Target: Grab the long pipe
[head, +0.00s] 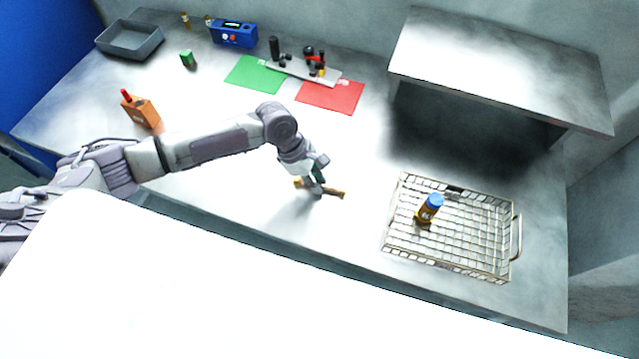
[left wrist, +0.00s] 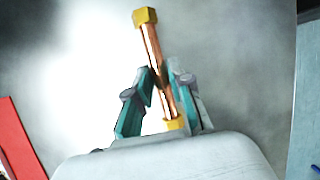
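The long pipe (head: 334,193) is a copper tube with brass-coloured end fittings. In the head view it is at the middle of the metal table, crossing under my left gripper (head: 317,188). In the left wrist view the pipe (left wrist: 152,45) runs slantwise between the teal fingers of my left gripper (left wrist: 159,72). The fingertips are close together, on both sides of the tube, and look shut on it. Both pipe ends show. Whether the pipe is clear of the table is hard to tell. My right gripper is not in view.
A wire mesh basket (head: 386,246) holding a blue-capped bottle (head: 430,207) stands right. A raised metal shelf (head: 500,65) is behind it. Green (head: 256,74) and red (head: 330,97) mats lie at the back. An orange block (head: 141,111) and grey bin (head: 130,42) are left.

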